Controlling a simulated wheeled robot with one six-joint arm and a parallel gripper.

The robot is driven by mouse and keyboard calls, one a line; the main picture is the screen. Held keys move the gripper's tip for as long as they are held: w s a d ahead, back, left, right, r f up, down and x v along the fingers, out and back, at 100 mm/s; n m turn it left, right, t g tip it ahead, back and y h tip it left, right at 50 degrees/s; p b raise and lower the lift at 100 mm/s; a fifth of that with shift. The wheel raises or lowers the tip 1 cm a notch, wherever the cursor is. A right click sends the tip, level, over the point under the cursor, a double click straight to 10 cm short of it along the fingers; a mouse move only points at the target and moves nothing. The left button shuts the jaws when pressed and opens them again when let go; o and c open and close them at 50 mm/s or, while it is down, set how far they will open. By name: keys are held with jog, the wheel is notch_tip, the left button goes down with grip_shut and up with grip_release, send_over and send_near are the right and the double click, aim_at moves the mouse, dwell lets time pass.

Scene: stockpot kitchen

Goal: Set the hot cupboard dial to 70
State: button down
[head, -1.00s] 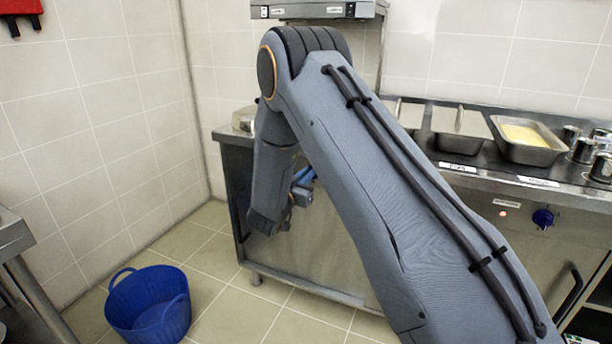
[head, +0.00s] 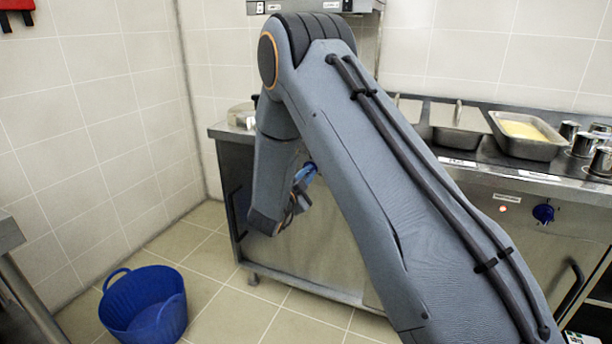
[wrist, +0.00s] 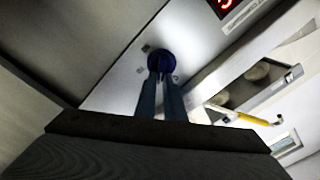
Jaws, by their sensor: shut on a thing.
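In the wrist view a round dark blue dial (wrist: 161,60) sits on a pale metal panel. My gripper (wrist: 161,76) is shut on this dial, with one finger on either side of it. The fingers cover its lower part, and I cannot read its pointer or a number.
Another blue dial (head: 543,214) is on the right counter front. Food pans (head: 524,135) stand on top. A blue tub (head: 145,304) is on the floor at left.

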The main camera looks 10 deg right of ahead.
notch_tip(320, 180, down, 2)
jog(key=m+b, duration=0.6)
jog(key=m, duration=0.7)
jog(key=shift+a+b, duration=0.15)
jog(key=shift+b, duration=0.15)
jog(key=c, duration=1.8)
grip_release()
jog(key=shift+c, duration=0.2)
